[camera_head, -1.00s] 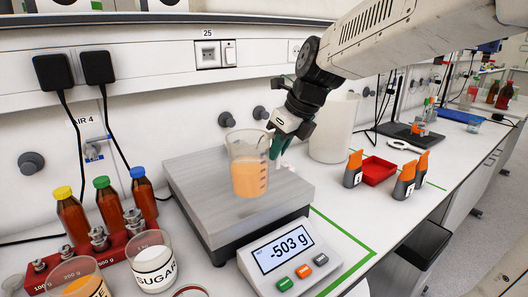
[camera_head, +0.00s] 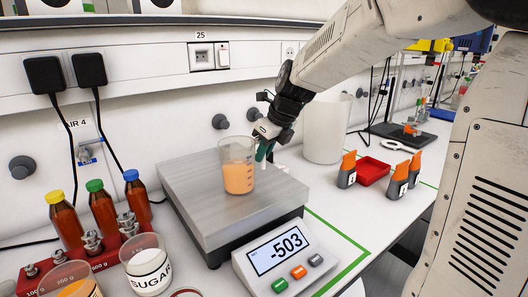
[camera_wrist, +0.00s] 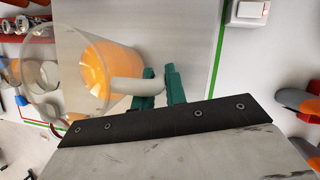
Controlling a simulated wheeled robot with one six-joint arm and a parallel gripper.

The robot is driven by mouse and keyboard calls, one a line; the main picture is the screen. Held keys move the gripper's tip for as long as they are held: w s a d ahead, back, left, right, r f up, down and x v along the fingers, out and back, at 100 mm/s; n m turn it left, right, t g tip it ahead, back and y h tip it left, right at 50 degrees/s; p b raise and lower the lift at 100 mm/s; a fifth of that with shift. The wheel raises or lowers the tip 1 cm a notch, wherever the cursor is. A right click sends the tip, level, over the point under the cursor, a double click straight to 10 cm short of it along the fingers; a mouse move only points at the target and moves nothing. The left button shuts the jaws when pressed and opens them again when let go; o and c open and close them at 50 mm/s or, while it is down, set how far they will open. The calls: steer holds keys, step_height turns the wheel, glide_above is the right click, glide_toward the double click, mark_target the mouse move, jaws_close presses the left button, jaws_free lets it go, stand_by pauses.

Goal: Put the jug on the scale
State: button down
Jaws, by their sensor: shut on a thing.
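The jug (camera_head: 238,178) is clear, holds orange juice and looks about upright over the scale's grey plate (camera_head: 190,195). I cannot tell whether its base touches the plate or hovers just above it. In the wrist view the handle (camera_wrist: 128,87) runs between the green fingers (camera_wrist: 160,88), and the orange juice (camera_wrist: 98,70) shows through the jug wall.
Brown bottles (camera_head: 105,212) and metal weights in a red rack stand left of the scale, beside a sugar beaker (camera_head: 149,268). A white container (camera_head: 325,130) stands behind at right. A red tray (camera_head: 372,171) and orange-topped holders (camera_head: 347,170) lie farther right.

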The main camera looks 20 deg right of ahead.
steer(key=c, duration=1.4)
jaws_free()
steer(key=shift+f, duration=0.1)
steer(key=shift+c, duration=0.2)
steer(key=v, duration=1.2)
steer(key=s+a+f+n+g+h, duration=0.1)
steer(key=s+f+n, duration=0.3)
steer(key=s+n, duration=0.5)
steer(key=s+a+f+n+g, duration=0.1)
steer(key=s+f+n, duration=0.3)
steer(key=s+n, duration=0.5)
steer(key=s+a+f+n+h, duration=0.1)
steer(key=s+f+n, duration=0.3)
steer(key=s+n, duration=0.5)
steer(key=a+n, duration=0.1)
steer(key=n, duration=0.2)
steer(key=shift+s+a+n+g+h, duration=0.15)
steer(key=shift+n+g+h, duration=0.15)
steer(key=shift+g, duration=0.1)
